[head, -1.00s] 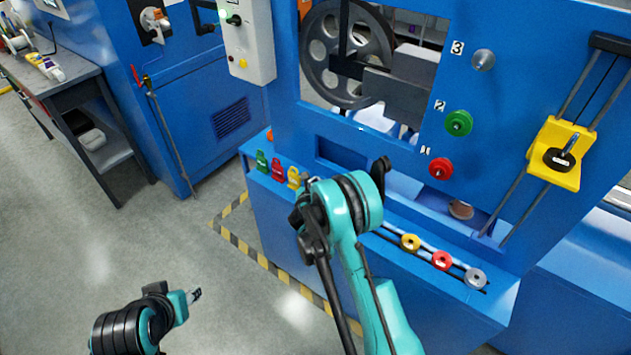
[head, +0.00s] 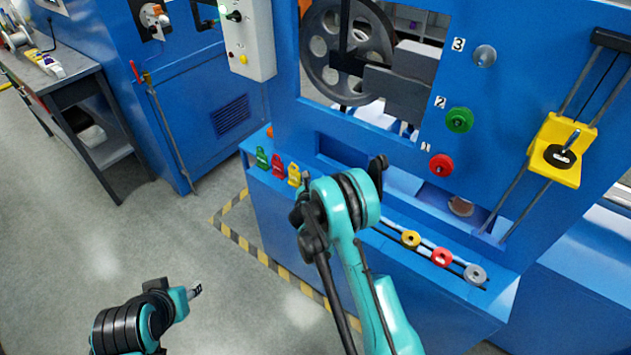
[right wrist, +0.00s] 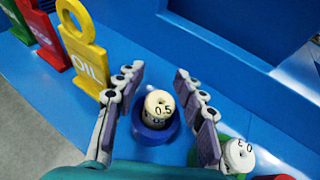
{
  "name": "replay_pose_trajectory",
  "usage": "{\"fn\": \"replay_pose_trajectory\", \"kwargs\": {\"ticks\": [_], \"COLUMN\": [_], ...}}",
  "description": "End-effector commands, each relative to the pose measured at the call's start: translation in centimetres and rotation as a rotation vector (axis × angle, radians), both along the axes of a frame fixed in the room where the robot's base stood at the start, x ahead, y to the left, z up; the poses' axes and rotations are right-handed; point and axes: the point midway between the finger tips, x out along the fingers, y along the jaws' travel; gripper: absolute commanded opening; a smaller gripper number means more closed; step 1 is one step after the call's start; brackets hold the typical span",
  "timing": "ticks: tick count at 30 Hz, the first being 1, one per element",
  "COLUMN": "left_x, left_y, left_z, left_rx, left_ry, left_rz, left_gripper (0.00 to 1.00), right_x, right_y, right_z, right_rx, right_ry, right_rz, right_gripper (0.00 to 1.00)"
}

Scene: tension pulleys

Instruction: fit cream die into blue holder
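The cream die (right wrist: 158,103), marked 0.5, stands roughly upright at the blue holder (right wrist: 153,134), a round ring, in the right wrist view. Its lower end appears to be within the ring; how deep it sits is hard to tell. My right gripper (right wrist: 157,78) is open, with one finger on each side of the die and a visible gap to both. In the head view my right arm hides the die and the blue holder. My left gripper (head: 195,292) hangs over the floor at lower left, away from the machine; its fingers are too small to read.
A yellow OIL tag (right wrist: 82,50) stands close to my right gripper's left finger, with red (right wrist: 48,40) and green tags beyond. A white 0.3 die (right wrist: 239,154) in a green ring is close to the right finger. Coloured pulleys (head: 441,257) lie along the ledge.

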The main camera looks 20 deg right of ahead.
Motion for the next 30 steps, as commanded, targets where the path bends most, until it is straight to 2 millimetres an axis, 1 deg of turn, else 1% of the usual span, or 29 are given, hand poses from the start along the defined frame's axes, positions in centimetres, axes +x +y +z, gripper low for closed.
{"fn": "replay_pose_trajectory", "kwargs": {"ticks": [11, 14, 21, 24, 30], "left_x": [0.0, 0.0, 0.0, 0.0, 0.0], "left_y": [0.0, 0.0, 0.0, 0.0, 0.0], "left_z": [0.0, 0.0, 0.0, 0.0, 0.0], "left_rx": [0.0, 0.0, 0.0, 0.0, 0.0], "left_ry": [0.0, 0.0, 0.0, 0.0, 0.0], "left_rz": [0.0, 0.0, 0.0, 0.0, 0.0], "left_gripper": [0.4, 0.4, 0.4, 0.4, 0.4], "right_x": [-0.2, -1.2, -4.7, -5.7, -6.3], "right_y": [0.1, 0.6, 2.2, 2.6, 2.9], "right_z": [0.2, 0.6, 2.2, 2.6, 2.9], "right_rx": [0.0, 0.0, -0.001, -0.001, 0.0], "right_ry": [-0.001, -0.001, -0.001, -0.001, -0.001], "right_rz": [0.001, 0.002, 0.002, 0.001, 0.0], "right_gripper": [0.42, 0.42, 0.42, 0.42, 0.42]}}
